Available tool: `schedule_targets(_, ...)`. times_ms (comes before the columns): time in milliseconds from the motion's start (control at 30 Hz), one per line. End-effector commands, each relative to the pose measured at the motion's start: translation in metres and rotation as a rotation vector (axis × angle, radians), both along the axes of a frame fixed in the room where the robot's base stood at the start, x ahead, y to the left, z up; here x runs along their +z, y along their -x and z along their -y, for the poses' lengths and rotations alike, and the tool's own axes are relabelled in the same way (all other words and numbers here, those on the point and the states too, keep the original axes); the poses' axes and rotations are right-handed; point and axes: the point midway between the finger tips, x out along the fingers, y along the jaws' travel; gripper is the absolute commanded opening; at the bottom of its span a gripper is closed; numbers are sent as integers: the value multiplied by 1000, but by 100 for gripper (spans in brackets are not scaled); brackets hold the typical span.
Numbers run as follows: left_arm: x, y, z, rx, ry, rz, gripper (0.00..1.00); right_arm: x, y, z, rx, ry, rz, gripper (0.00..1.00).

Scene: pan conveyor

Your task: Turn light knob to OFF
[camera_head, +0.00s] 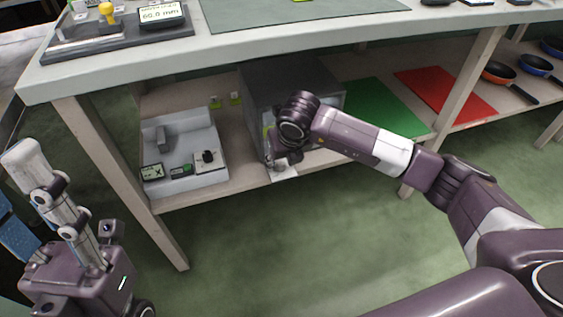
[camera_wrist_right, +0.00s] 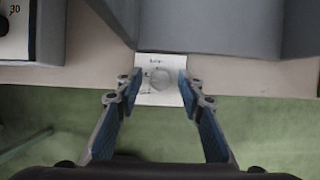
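A pale round knob (camera_wrist_right: 160,79) sits on a small white plate (camera_wrist_right: 146,98) at the shelf's front edge in the right wrist view; its label is too blurred to read surely. My right gripper (camera_wrist_right: 158,88) is open, with one blue-padded finger on each side of the knob and gaps between them. In the head view my right gripper (camera_head: 284,158) is at the front of the grey box and hides most of the knob; part of the white plate (camera_head: 285,174) shows below it. I cannot tell the knob's setting.
A grey box (camera_head: 300,85) stands just behind the plate. Left of it, a white unit (camera_head: 215,181) carries a black knob (camera_head: 208,156) and small displays. The tabletop (camera_head: 220,48) overhangs the lower shelf. Green (camera_head: 375,105) and red (camera_head: 445,92) mats lie to the right.

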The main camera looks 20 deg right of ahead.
Motion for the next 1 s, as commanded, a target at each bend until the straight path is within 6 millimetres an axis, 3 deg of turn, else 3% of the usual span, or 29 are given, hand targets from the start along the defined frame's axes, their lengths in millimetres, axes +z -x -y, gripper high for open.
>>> schedule_targets(100, 0, 0, 0, 0, 0, -1, 40, 0, 0, 0, 0, 0, 0, 36)
schedule_targets(433, 0, 0, 0, -1, 0, -1, 40, 0, 0, 0, 0, 0, 0, 0)
schedule_targets(733, 0, 0, 0, -1, 0, -1, 40, 1, 0, 1, 25, 0, 0, 0)
schedule_targets(1000, -2, 0, 0, 0, 0, -1, 40, 1, 0, 2, 165, 0, 1, 0)
